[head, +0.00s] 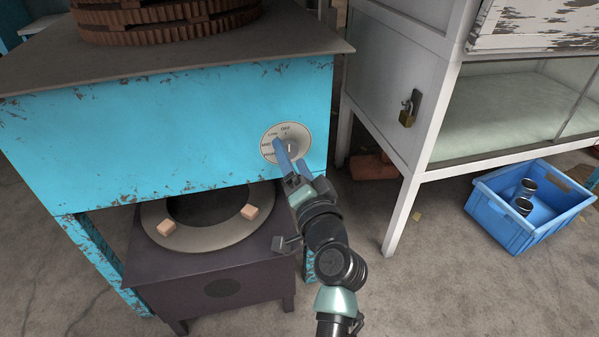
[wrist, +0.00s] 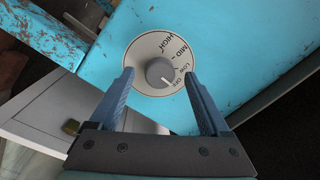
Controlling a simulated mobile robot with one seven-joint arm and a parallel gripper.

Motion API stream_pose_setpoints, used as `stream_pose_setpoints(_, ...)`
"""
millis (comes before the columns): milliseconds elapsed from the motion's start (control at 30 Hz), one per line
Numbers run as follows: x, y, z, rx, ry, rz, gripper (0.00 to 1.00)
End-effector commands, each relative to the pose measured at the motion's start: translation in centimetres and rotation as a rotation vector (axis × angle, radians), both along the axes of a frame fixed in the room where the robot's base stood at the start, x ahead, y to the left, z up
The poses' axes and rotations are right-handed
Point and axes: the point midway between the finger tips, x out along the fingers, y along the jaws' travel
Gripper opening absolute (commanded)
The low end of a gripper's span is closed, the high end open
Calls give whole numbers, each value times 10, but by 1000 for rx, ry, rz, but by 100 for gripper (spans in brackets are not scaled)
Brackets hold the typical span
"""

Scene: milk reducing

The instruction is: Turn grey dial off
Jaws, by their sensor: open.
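The grey dial knob (wrist: 160,72) sits on a round pale plate (wrist: 150,47) marked HIGH, MID, LOW and OFF. Its white mark points to the lower right in the wrist view, roughly toward the OFF lettering. The plate (head: 301,134) is on the front of the blue stove (head: 200,130) in the head view, where my gripper partly covers it. My gripper (wrist: 159,75) is open, with one blue finger on each side of the knob and visible gaps between. In the head view my gripper (head: 290,153) reaches up to the dial from below.
A dark low burner stand (head: 215,285) with a ring top is under the stove. A white cabinet (head: 385,110) with a padlock (head: 407,115) stands to the right. A blue crate (head: 520,232) holding cans is on the floor.

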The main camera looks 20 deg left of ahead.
Motion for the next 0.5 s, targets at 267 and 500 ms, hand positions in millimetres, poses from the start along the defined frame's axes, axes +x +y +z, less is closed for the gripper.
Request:
stream_pose_setpoints(267,-34,-28,-1,2,5,-4,81)
stream_pose_setpoints(500,-74,-57,-3,2,4,-4,81)
